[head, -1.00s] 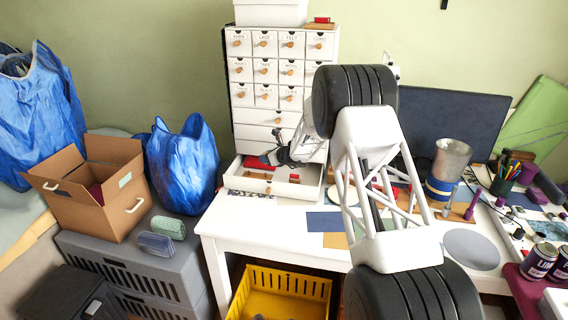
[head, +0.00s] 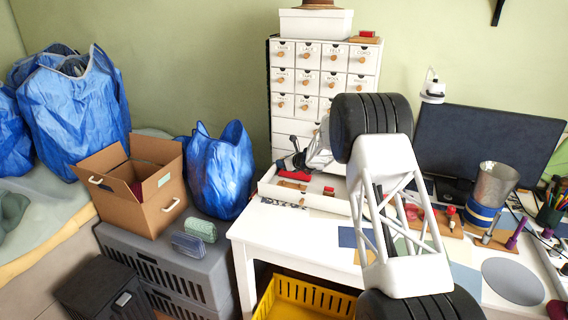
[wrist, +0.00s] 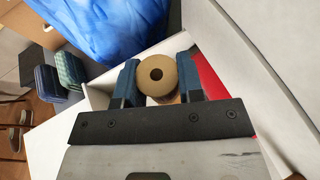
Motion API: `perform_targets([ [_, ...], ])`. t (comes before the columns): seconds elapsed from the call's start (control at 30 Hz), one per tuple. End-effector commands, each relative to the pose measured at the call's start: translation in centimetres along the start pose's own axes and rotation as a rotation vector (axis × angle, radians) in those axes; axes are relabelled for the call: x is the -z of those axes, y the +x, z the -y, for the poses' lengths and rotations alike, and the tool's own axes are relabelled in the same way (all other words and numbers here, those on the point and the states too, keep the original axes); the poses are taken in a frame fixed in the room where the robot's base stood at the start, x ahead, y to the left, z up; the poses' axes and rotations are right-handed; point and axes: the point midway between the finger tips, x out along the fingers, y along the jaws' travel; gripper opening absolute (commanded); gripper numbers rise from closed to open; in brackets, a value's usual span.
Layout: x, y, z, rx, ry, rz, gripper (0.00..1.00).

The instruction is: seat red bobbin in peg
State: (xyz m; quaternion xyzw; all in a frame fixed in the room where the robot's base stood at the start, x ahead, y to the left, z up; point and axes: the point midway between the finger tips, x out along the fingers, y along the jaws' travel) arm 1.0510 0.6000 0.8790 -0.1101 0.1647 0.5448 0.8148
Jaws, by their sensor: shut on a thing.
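My gripper (wrist: 158,84) is shut on a bobbin (wrist: 157,73). In the wrist view its round tan end with a dark centre hole faces the camera between the two blue fingers. The colour of its wound part is mostly hidden. In the head view my gripper (head: 298,148) is small and partly behind my arm, over the open white drawer (head: 272,187). A red thing (head: 300,160) shows just below it. A wooden board with pegs (head: 447,230) is on the white desk, right of my arm. A red bobbin (head: 450,212) stands there.
A blue bag (head: 222,170) and an open cardboard box (head: 143,195) stand left of the drawer. The white drawer cabinet (head: 315,80) rises behind it. A metal can (head: 494,185), a purple bobbin (head: 518,232) and a monitor (head: 470,140) are at the right.

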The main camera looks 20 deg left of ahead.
Motion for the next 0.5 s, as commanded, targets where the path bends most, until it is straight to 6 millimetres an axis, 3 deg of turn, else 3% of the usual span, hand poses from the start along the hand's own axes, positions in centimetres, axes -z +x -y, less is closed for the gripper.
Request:
perform_targets([
  [0.5,1.6,0.7,0.0,0.0,0.0,0.0,0.12],
])
